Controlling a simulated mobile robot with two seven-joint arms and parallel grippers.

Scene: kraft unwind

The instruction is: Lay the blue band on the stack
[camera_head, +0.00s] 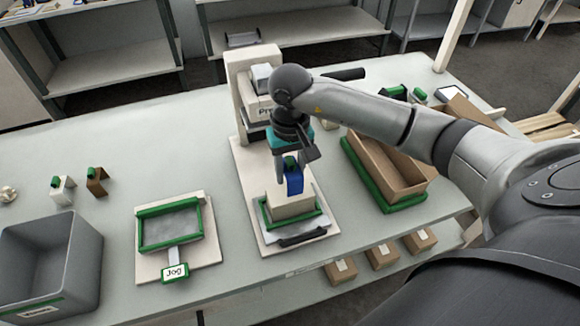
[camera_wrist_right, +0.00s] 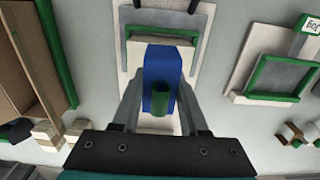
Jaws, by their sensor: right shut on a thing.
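The blue band (camera_head: 295,183) hangs from my right gripper (camera_head: 288,178), which is shut on its green tab. The right wrist view shows the blue band (camera_wrist_right: 163,62) and the green tab (camera_wrist_right: 161,103) between the two fingers. The cream stack (camera_head: 288,208) sits in a green frame on the press base, directly below the band. In the right wrist view the band covers much of the stack (camera_wrist_right: 135,52). Whether the band touches the stack's top, I cannot tell. My left gripper is out of view.
The press (camera_head: 250,95) stands just behind the stack, with a dark handle (camera_head: 302,235) at the base's front. A cardboard tray in a green frame (camera_head: 378,190) is to the right. A jog frame (camera_head: 140,228) and a grey bin (camera_head: 85,270) are to the left.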

